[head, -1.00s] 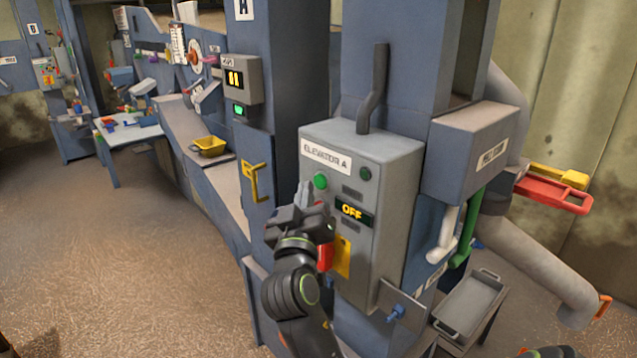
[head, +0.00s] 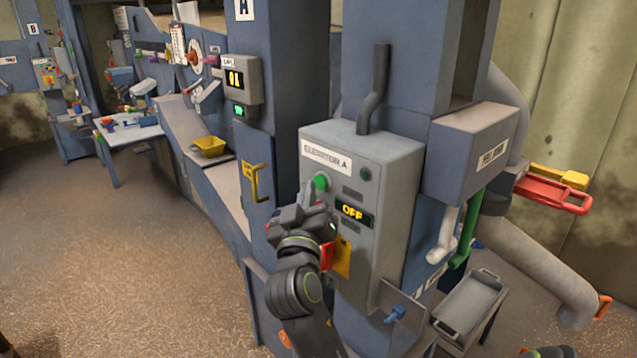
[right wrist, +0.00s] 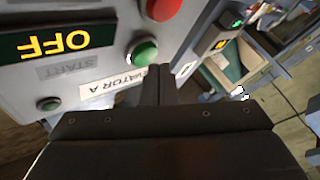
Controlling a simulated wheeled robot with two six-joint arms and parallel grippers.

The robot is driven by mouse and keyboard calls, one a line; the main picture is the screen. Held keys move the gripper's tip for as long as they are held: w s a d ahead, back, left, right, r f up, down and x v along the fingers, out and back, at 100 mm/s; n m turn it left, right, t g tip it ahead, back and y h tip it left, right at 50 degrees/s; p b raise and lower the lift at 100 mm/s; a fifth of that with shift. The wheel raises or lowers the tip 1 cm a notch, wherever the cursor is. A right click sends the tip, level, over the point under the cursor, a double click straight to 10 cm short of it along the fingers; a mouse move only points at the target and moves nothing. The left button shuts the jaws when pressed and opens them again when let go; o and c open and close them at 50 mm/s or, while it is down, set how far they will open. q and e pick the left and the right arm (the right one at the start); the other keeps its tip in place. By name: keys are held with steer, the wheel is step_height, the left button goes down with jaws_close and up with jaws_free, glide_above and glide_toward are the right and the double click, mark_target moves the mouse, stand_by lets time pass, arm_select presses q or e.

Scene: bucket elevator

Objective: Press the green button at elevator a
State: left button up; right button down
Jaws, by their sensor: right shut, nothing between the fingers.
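The Elevator A control box (head: 395,190) is grey, with a round green button (head: 321,183) at its upper left. The button also shows in the right wrist view (right wrist: 143,52). Below it, the display (head: 352,211) reads OFF. My right gripper (head: 307,188) is shut and empty, its fingertips just left of the green button in the head view. In the right wrist view the fingertips (right wrist: 160,82) lie close beside the button; I cannot tell whether they touch it. My left gripper is not in view.
A red control (head: 327,255) lower on the box is partly behind my right gripper; a red button (right wrist: 160,8) shows in the right wrist view. A dark green lamp (head: 365,174) sits at the box's upper right. A yellow handle (head: 258,183) is on the post to the left.

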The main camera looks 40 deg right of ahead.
steer(key=shift+d, duration=0.65)
stand_by(0.8)
steer(key=shift+a, duration=0.85)
steer(key=shift+b, duration=0.3)
steer(key=a, duration=0.1)
steer(key=a+b, duration=0.1)
steer(key=a, duration=0.1)
steer(key=a+b, duration=0.1)
steer(key=a, duration=0.1)
steer(key=shift+s, duration=0.25)
steer(key=shift+a, duration=0.1)
